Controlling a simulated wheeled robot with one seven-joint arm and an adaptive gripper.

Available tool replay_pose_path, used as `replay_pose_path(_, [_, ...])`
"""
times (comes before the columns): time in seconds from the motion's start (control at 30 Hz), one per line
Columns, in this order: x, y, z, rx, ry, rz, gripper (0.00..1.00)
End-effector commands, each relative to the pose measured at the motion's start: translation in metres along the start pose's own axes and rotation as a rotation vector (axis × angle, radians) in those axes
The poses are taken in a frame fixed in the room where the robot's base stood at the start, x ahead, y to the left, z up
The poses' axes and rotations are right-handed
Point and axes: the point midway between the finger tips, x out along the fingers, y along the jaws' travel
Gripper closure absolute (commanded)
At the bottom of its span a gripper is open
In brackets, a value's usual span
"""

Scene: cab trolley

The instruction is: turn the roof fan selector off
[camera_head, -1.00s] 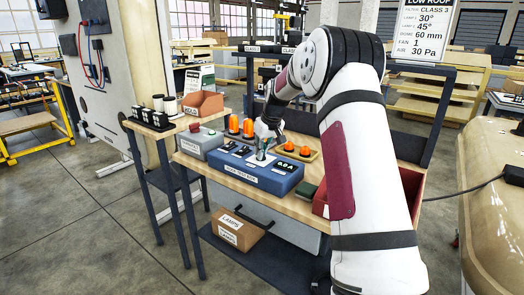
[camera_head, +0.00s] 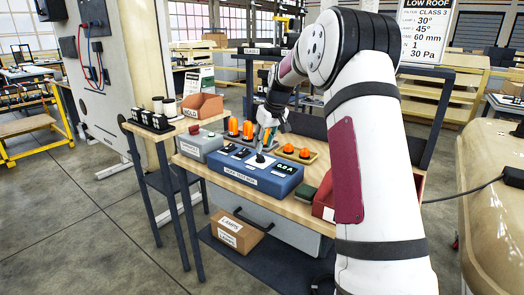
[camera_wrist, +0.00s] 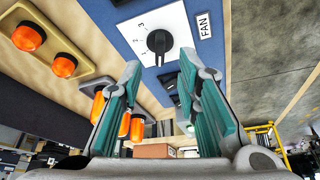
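The roof fan selector is a black rotary knob (camera_wrist: 158,42) on a white plate (camera_wrist: 140,28) with numbers, beside a FAN label (camera_wrist: 204,25). The plate is on top of the blue test box (camera_head: 258,181), where it shows as a small white patch (camera_head: 260,161). In the wrist view my gripper (camera_wrist: 160,82) is open, with its two teal-padded fingers apart and nothing between them. The knob shows beyond the fingertips, apart from them. The knob's exact pointer setting is hard to read. In the head view my gripper (camera_head: 267,136) is just above the box.
Orange lamps (camera_head: 296,152) sit in a tray behind the box, and more orange lamps (camera_head: 240,127) stand to its left. A red bin (camera_head: 323,205) is at the right, partly behind my arm.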

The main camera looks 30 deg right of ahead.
Motion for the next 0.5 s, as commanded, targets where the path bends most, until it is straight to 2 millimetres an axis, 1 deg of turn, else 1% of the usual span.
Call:
replay_pose_path(0.03, [-0.013, 0.001, -0.001, 0.000, 0.002, 0.002, 0.70])
replay_pose_path(0.2, [-0.043, 0.001, 0.000, 0.001, 0.001, 0.002, 0.70])
replay_pose_path(0.33, [-0.058, 0.001, 0.000, 0.001, 0.001, 0.001, 0.70])
replay_pose_path(0.5, [-0.066, 0.001, 0.000, 0.001, 0.000, 0.000, 0.70])
